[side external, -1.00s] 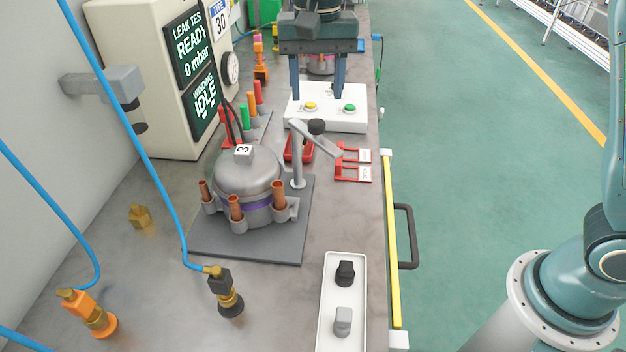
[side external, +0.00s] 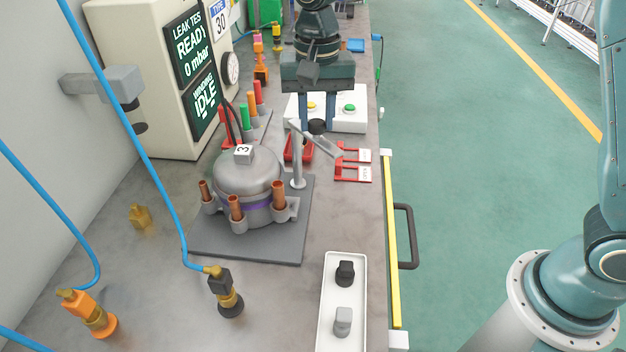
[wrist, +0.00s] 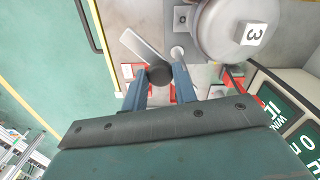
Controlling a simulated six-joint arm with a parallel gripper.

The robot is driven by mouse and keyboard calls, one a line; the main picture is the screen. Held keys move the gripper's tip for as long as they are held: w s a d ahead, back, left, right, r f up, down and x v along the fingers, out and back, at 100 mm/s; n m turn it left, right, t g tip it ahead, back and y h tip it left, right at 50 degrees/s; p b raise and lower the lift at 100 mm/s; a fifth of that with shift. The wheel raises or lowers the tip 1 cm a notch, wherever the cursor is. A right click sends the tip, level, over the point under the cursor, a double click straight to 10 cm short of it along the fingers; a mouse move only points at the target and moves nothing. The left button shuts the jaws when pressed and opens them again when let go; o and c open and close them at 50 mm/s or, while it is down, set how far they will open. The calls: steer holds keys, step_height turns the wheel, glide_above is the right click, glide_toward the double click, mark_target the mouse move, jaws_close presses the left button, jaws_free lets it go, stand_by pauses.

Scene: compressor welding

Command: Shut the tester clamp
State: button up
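The tester clamp has an upright grey post (side external: 297,165) and a flat lever (side external: 322,143) with a black knob (side external: 316,126). The lever slants out from the post to the right, away from the compressor. My gripper (side external: 317,124) is down at the knob, with one finger on each side, and the fingers look shut on it. In the wrist view the knob (wrist: 159,76) fills the gap between the fingertips. The grey compressor (side external: 248,180), marked 3, stands on a dark plate (side external: 285,245) beside the post.
A white box with yellow and green buttons (side external: 349,109) stands behind my gripper. Red tags (side external: 353,173) and a red tray (side external: 298,150) lie close to the clamp. The tester cabinet (side external: 150,60) is at left, with blue hoses (side external: 150,165) in front. A white switch panel (side external: 342,290) is at the front.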

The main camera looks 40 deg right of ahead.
jaws_close()
steer(key=shift+a+m, duration=0.15)
steer(key=shift+m, duration=0.15)
steer(key=shift+w+a+m, duration=1)
steer(key=shift+w+m, duration=0.1)
steer(key=shift+m, duration=1.85)
steer(key=shift+w+a+m, duration=1)
steer(key=shift+w+m, duration=0.1)
steer(key=shift+m, duration=1.8)
steer(key=shift+w+a+m, duration=1)
steer(key=shift+w+m, duration=0.1)
steer(key=shift+m, duration=1.85)
steer(key=shift+r, duration=0.1)
steer(key=o, duration=0.6)
jaws_free()
